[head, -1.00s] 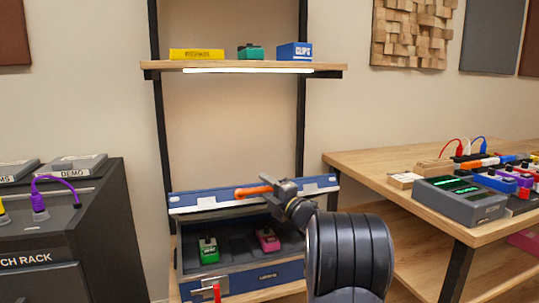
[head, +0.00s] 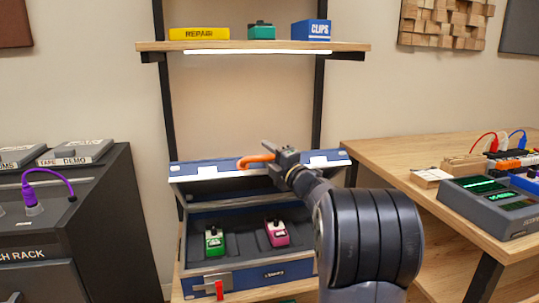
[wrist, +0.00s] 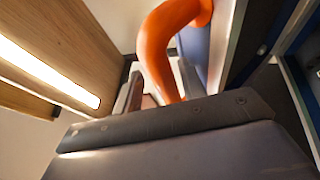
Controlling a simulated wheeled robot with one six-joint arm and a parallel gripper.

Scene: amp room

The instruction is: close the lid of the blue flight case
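The blue flight case (head: 240,279) stands on the low wooden shelf, with a silver latch and a red tag on its front. Its lid (head: 205,171) is raised, with the inside of the case showing below it. An orange handle (head: 255,160) curves out from the lid. My gripper (head: 270,158) is at this handle. In the wrist view the orange handle (wrist: 158,55) passes between my two fingers, with a gap seen beside the left one, so they look open around it. Contact on the far side is hidden.
A green pedal (head: 214,241) and a pink pedal (head: 277,233) lie inside the case. Above, a lit shelf (head: 250,46) carries small boxes. A dark rack (head: 80,225) stands left, and a wooden table (head: 400,155) with gear stands right, close to my arm.

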